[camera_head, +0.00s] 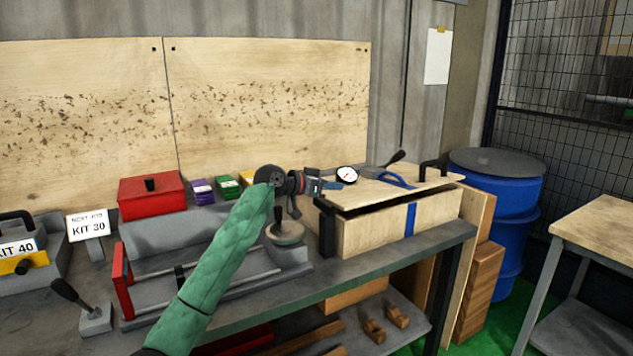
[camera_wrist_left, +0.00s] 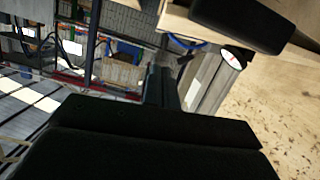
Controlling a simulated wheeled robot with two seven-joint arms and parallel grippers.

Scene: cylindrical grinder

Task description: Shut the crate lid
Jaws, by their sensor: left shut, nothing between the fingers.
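The pale wooden crate (camera_head: 375,232) stands on the right end of the bench, with black end handles and a blue strap hanging down its front. Its lid (camera_head: 420,184) lies over the top, with a dark gap under the front edge, so it looks slightly raised. A loop of blue strap (camera_head: 398,180) lies on the lid. My left gripper (camera_head: 325,186) is shut and empty at the lid's left end; I cannot tell whether it touches. In the left wrist view its dark fingers (camera_wrist_left: 161,88) are together, near a pale wooden part and the blue strap (camera_wrist_left: 186,41). My right gripper is out of view.
A dial gauge (camera_head: 346,175) shows just beyond my left gripper. A red box (camera_head: 152,195) and a grey fixture with a red end frame stand left on the bench. A blue barrel (camera_head: 507,205) and a side table (camera_head: 605,230) are at right.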

